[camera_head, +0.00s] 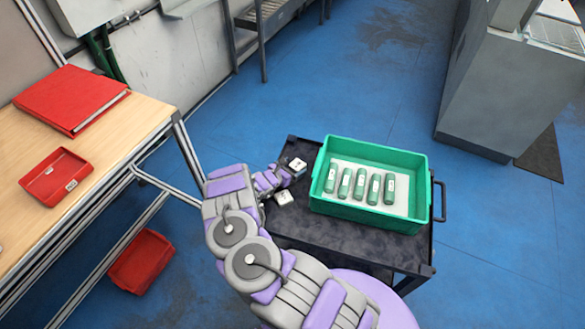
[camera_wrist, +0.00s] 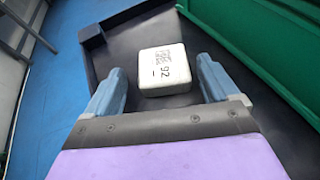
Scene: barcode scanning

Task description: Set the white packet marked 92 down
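The white packet marked 92 (camera_wrist: 163,72) lies flat on the dark cart top (camera_wrist: 135,33) in the wrist view, with its code and number facing up. My gripper (camera_wrist: 160,78) is open, with one blue-grey finger on each side of the packet. There is a visible gap between each finger and the packet. In the head view the packet (camera_head: 297,165) shows small near the cart's far left corner, just past my gripper (camera_head: 286,177). My arm covers part of the cart's left side.
A green bin (camera_head: 375,150) with several green cylinders stands on the cart, right of my gripper. A second small white item (camera_head: 284,197) shows beside my gripper; its mark is unreadable. A wooden table (camera_head: 120,130) with a red tray (camera_head: 57,175) stands at left.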

